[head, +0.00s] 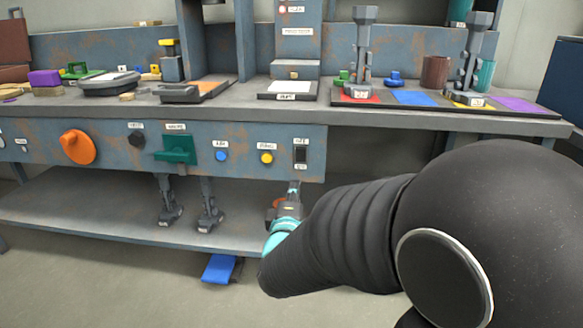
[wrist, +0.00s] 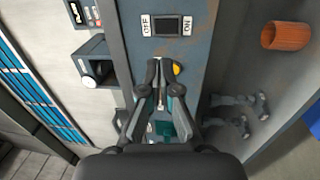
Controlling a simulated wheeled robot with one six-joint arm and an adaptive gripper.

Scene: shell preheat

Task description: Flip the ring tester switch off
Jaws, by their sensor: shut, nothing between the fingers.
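A black rocker switch (head: 300,155) sits at the right end of the blue-grey front panel (head: 110,147), with a white label above and below it. In the wrist view the switch (wrist: 167,26) lies between an OFF label (wrist: 146,26) and an ON label (wrist: 187,27). Which way the rocker is tipped is too small to tell. My gripper (head: 294,186) is just below the switch in the head view, apart from it. In the wrist view my gripper (wrist: 159,64) is shut and empty, its fingertips pointing toward the switch.
Left of the switch are a yellow button (head: 266,158), a blue button (head: 221,156), a green handle (head: 176,150) and an orange knob (head: 78,147). Grey metal parts (head: 208,212) stand on the lower shelf. An orange-brown cylinder (wrist: 286,36) shows in the wrist view.

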